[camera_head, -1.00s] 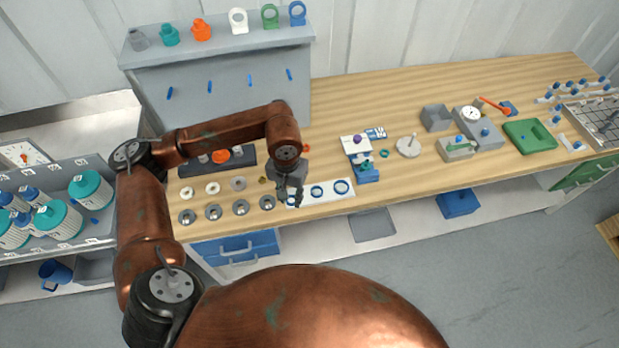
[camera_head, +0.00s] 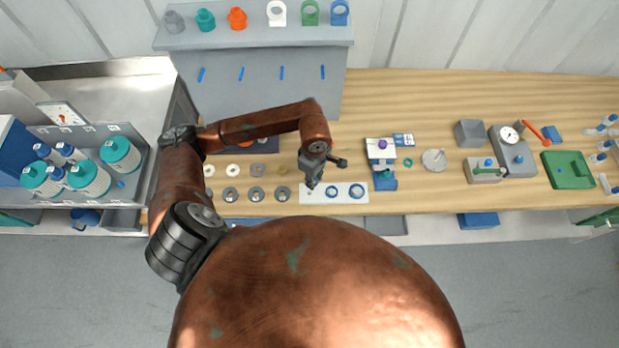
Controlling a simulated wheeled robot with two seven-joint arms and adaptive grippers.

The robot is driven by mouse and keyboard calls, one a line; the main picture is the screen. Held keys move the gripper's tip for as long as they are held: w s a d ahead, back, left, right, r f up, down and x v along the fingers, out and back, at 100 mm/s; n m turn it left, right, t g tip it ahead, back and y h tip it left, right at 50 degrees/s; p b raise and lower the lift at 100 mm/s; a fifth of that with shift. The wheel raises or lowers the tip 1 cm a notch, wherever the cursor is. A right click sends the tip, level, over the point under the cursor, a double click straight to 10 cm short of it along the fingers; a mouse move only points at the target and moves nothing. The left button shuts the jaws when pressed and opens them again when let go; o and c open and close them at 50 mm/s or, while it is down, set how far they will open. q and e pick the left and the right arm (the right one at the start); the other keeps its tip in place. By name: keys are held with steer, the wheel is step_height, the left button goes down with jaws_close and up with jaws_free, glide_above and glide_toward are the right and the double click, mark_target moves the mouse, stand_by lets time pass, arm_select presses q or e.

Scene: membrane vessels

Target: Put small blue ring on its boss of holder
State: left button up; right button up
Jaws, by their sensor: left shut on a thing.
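My left gripper (camera_head: 311,184) is shut at the left end of a white plate (camera_head: 345,200) on the wooden bench. Two blue rings, one middle-sized (camera_head: 332,191) and one larger (camera_head: 357,191), lie on the plate to its right. The gripper covers the plate's left end, where the small blue ring sits in the row. The ring between the fingertips is too small and too hidden to make out clearly. I cannot tell which part is the holder's boss. My right gripper is not in view.
Several grey discs (camera_head: 256,194) and pale rings stand left of the plate. A blue-and-white device (camera_head: 381,165) is close to its right, with a round grey disc (camera_head: 434,160) beyond. A grey rack (camera_head: 258,80) stands behind my arm. The bench front edge is close.

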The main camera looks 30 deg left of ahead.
mark_target(310, 192)
arm_select(q)
steer(key=n, duration=0.2)
steer(key=s+a+f+n+p, duration=0.1)
steer(key=n, duration=0.1)
steer(key=shift+f, duration=0.2)
steer(key=shift+s, duration=0.2)
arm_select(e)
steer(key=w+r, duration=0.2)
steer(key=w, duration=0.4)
arm_select(q)
steer(key=shift+w+f, duration=0.25)
steer(key=shift+f, duration=0.3)
steer(key=shift+s+f+b, duration=0.2)
steer(key=shift+f+b, duration=0.2)
steer(key=shift+f, duration=0.05)
steer(key=shift+d+f, duration=0.1)
steer(key=shift+f, duration=0.45)
steer(key=shift+w+f+b, duration=0.1)
steer(key=shift+f+b, duration=0.75)
steer(key=shift+f, duration=0.05)
steer(key=shift+f+b, duration=0.5)
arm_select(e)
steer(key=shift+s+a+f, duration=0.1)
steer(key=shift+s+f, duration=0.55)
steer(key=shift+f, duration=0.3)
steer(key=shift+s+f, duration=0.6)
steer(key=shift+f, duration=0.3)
